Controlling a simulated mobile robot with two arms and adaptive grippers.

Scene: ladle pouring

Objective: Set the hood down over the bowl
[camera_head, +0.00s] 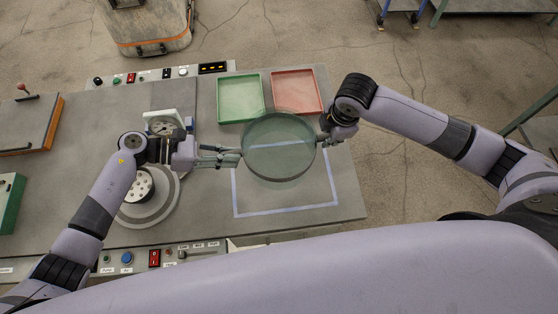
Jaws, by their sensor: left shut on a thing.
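The hood, a clear greenish round glass cover (279,147), is over the grey bench, above the white square outline. My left gripper (232,158) is shut on the left side of the hood. My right gripper (324,139) is at the hood's right edge, and its fingers are too small and covered to tell whether they are shut. A white round dish with dark spots (138,186) sits on a grey round plate (152,214) at the left, partly behind my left arm. I cannot tell whether this is the bowl.
A green tray (240,97) and a red tray (296,92) lie behind the hood. A white dial device (164,122) stands by my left wrist. Control panels run along the bench's back and front edges. The marked square (285,212) in front of the hood is bare.

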